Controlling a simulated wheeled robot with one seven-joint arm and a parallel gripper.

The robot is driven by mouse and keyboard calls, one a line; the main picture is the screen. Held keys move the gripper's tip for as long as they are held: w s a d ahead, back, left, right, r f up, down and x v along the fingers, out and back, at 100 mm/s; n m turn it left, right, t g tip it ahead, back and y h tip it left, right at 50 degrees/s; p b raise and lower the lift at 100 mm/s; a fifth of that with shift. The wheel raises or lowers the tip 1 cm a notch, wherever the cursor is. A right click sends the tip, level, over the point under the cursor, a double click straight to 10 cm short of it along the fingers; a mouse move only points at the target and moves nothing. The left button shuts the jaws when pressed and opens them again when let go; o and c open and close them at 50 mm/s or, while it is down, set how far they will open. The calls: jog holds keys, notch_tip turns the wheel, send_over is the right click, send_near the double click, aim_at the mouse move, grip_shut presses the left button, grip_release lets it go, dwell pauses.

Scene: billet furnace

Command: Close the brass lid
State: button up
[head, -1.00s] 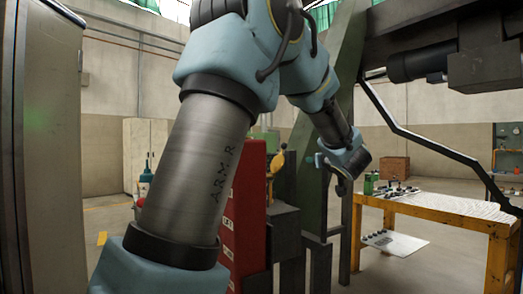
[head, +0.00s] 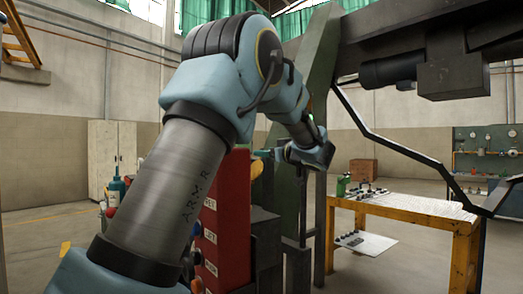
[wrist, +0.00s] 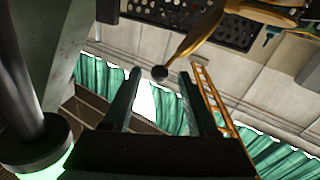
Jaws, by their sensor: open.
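I cannot pick out a brass lid for certain. A brass-coloured tapering piece (wrist: 203,28) crosses the top of the wrist view, with a small dark ball (wrist: 160,73) near its lower end. My gripper (wrist: 158,80) is open, and the ball appears between its two fingertips; I cannot tell whether they touch or how deep the ball lies. My gripper's end (head: 318,156) is small and dark there, near the green post.
A red cabinet (head: 226,225) and a green post (head: 318,110) stand close to my arm. A yellow-framed table (head: 410,206) with small items stands at the right. A dark bent bar (head: 400,135) runs above it. Open floor lies at the left.

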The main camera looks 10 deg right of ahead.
jog(key=shift+x, duration=1.5)
grip_shut()
dwell(0.4)
